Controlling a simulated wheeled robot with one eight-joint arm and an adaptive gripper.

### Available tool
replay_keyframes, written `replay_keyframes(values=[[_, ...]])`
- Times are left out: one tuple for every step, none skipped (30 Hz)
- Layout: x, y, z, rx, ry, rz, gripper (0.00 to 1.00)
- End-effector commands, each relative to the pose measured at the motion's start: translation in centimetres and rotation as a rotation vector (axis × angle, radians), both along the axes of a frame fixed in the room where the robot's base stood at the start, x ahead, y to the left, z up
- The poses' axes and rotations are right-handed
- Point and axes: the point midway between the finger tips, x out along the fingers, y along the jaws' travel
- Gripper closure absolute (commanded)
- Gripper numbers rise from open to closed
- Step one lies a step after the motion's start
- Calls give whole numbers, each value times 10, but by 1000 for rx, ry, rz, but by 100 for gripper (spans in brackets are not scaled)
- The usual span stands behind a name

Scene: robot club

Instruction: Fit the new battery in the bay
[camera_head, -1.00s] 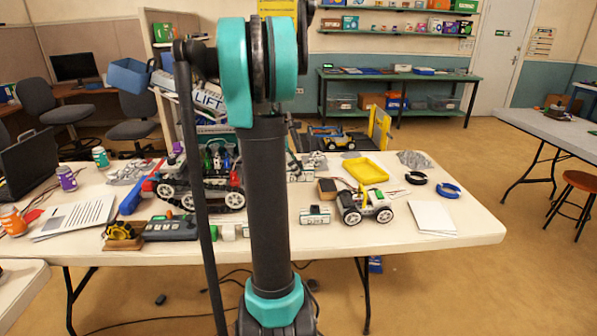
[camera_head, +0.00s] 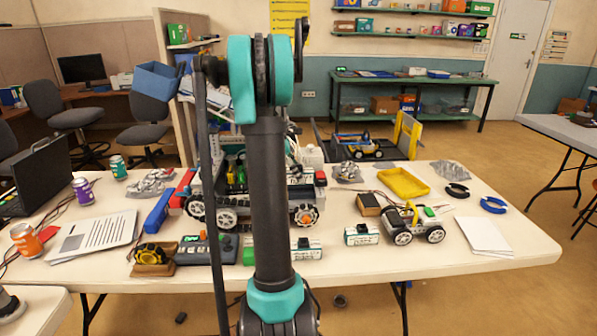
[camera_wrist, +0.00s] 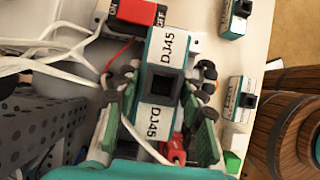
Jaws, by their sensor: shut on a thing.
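My gripper (camera_wrist: 165,82) is shut on a teal battery (camera_wrist: 154,116) with white DJ45 labels and a dark square in its middle. Its fingers press the battery's two sides. A red ON/OFF switch (camera_wrist: 138,12) on a white part lies just beyond the battery's far end. White cables run close by on the left, and a red connector (camera_wrist: 173,148) shows near its near end. The tracked robot (camera_head: 198,210) stands on the table, partly behind my arm. The bay is not clearly visible, so I cannot tell whether the battery is inside it. My gripper is hidden in the head view.
Two similar batteries lie on the table, one at centre (camera_head: 306,249) and one right of it (camera_head: 361,235). A small wheeled car (camera_head: 416,224), yellow tray (camera_head: 403,184) and control box (camera_head: 207,249) are nearby. A dark perforated panel (camera_wrist: 40,125) lies left in the wrist view.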

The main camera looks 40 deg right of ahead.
Motion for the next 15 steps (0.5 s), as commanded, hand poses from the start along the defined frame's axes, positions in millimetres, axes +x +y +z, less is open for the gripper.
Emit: replay_keyframes(values=[[0,0,-3,-1,1,0,100],[0,0,-5,-1,1,0,100],[0,0,-8,-1,1,0,100],[0,0,-10,-1,1,0,100],[0,0,-12,-1,1,0,100],[0,0,-15,-1,1,0,100],[0,0,-17,-1,1,0,100],[0,0,-19,-1,1,0,100],[0,0,-22,0,0,0,100],[0,0,-21,-1,1,0,100],[0,0,-21,-1,1,0,100],[0,0,-21,-1,1,0,100],[0,0,-21,-1,1,0,100],[0,0,-21,-1,1,0,100],[0,0,-22,-1,1,0,100]])
